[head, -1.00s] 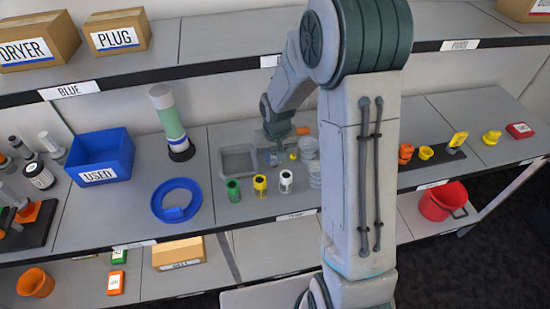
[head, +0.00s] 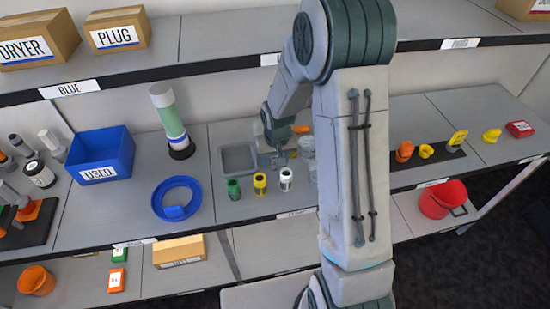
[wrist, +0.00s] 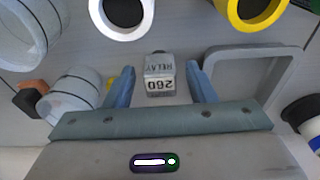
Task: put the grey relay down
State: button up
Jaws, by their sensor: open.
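The grey relay (wrist: 160,74) is a small block with the labels "RELAY" and "260". In the wrist view it sits between the two fingers of my gripper (wrist: 160,88), with a visible gap to each finger. It appears to rest on the grey shelf surface. In the head view my gripper (head: 279,158) is low over the middle shelf, just right of a shallow grey tray (head: 223,160). The relay is too small and too hidden by my gripper to make out there.
Clear cups (wrist: 68,96) stand close to one finger. The tray also shows in the wrist view (wrist: 290,60). A blue dish (head: 160,203) lies further left.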

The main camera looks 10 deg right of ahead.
notch_tip(320, 180, up, 12)
jog(key=s, duration=0.2)
jog(key=s+d+r, duration=0.1)
jog(key=s+r, duration=0.3)
jog(key=s, duration=0.5)
jog(key=s+d+r+t, duration=0.1)
jog(key=s+r, duration=0.4)
jog(key=s, duration=0.5)
jog(key=shift+r+t+b, duration=0.25)
jog(key=shift+t+b, duration=0.05)
jog(key=shift+b, duration=0.1)
jog(key=shift+s, duration=0.45)
jog(key=shift+c, duration=1.5)
jog(key=shift+a, duration=0.2)
